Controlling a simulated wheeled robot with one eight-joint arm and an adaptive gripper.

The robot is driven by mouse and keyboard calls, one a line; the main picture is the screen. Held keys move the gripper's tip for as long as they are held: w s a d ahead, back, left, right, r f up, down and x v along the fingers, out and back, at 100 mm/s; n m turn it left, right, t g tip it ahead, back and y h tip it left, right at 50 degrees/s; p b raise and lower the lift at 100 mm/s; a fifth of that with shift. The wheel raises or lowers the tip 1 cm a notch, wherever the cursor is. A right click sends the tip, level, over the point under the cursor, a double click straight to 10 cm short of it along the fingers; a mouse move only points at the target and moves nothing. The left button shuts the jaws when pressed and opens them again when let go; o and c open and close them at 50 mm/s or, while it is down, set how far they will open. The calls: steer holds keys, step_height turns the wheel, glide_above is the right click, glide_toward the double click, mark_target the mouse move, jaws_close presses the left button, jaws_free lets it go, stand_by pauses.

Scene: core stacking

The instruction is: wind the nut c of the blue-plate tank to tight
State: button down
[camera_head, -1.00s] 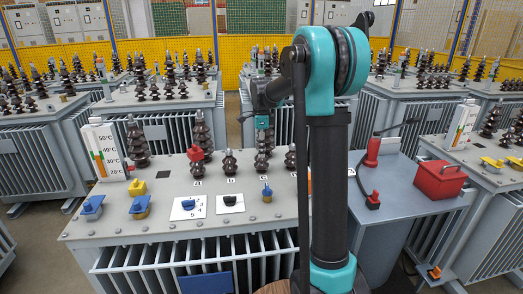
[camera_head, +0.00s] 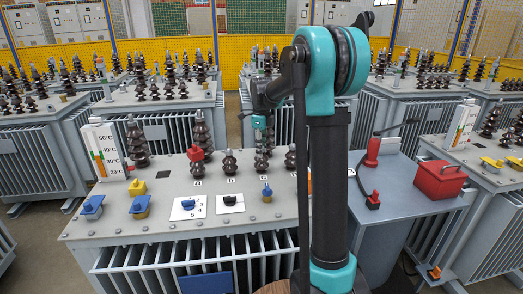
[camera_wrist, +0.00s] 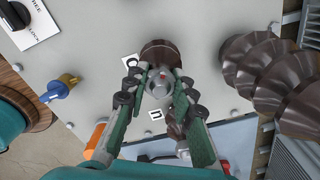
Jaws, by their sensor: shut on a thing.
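The blue-plate tank (camera_head: 160,222) is the grey transformer in front, with a blue plate (camera_head: 206,282) low on its front side. A row of short brown bushings stands on its lid. The bushing taken as c (camera_wrist: 160,50) is third from the left in the head view, partly behind my gripper. In the wrist view its grey nut c (camera_wrist: 160,86) sits at the top, between my fingers. My gripper (camera_wrist: 161,92) is shut on this nut from above. The nut's threads and seat are mostly hidden by the fingers.
A bushing beside the right finger and tall ribbed bushings (camera_wrist: 275,80) stand close by. A blue-handled valve (camera_head: 267,192) is in front. A red cap (camera_head: 195,153) tops bushing a. A red toolbox (camera_head: 440,180) lies on the grey side table (camera_head: 400,207).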

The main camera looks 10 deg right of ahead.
steer(key=m, duration=0.4)
steer(key=shift+m, duration=0.4)
steer(key=m, duration=0.3)
steer(key=c, duration=1.2)
jaws_free()
step_height(320, 180, up, 12)
